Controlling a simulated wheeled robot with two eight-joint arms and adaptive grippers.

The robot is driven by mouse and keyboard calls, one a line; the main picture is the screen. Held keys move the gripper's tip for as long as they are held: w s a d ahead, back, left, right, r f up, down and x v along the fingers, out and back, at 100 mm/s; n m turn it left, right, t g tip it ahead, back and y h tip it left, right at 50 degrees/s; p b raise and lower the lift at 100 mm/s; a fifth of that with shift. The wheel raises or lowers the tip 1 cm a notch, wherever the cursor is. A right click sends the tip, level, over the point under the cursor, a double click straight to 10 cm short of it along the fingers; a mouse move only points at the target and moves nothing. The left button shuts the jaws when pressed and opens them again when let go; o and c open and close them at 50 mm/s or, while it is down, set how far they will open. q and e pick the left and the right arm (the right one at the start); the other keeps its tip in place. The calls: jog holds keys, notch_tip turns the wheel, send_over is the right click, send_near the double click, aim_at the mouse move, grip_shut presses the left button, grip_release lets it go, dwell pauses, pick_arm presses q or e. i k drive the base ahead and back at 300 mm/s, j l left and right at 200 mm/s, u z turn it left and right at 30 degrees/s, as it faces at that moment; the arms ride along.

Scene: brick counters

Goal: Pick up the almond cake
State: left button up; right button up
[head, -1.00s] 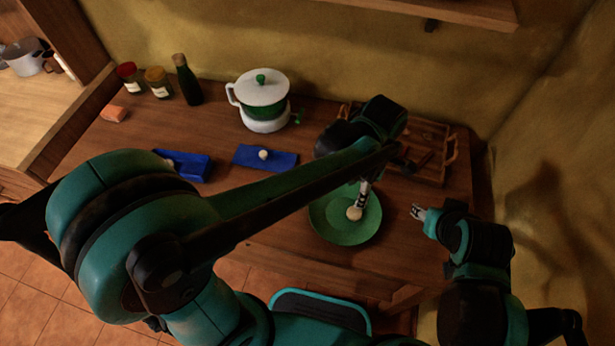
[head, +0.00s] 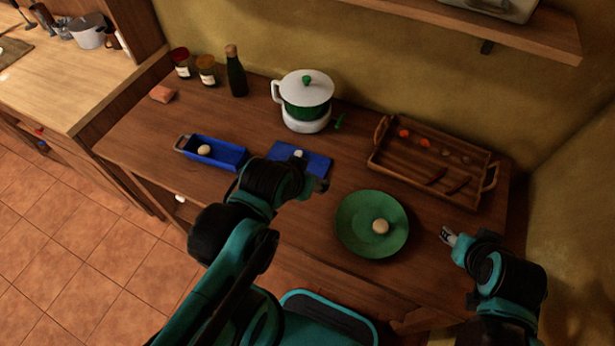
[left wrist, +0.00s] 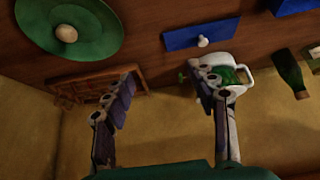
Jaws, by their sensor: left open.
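I cannot tell which round, pale, bun-like piece is the almond cake. One pale piece (head: 380,227) lies on the green plate (head: 350,240); it also shows in the left wrist view (left wrist: 66,33). Another pale piece (head: 204,150) lies in the blue tray (head: 232,156). A small whitish piece (head: 299,154) is on the flat blue board (head: 318,166), also seen in the left wrist view (left wrist: 203,41). My left gripper (head: 320,186) is just in front of the board, open and empty (left wrist: 162,78). My right gripper (head: 447,237) is right of the plate, apart from it.
A wooden tray (head: 420,172) with several small items stands at the back right. A white and green pot (head: 306,98), a dark bottle (head: 236,72) and two jars (head: 206,70) line the back.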

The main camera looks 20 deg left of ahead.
aim_at(205, 151)
jog(key=u, duration=1.8)
jog(key=i+j, duration=0.55)
jog(key=j, duration=0.2)
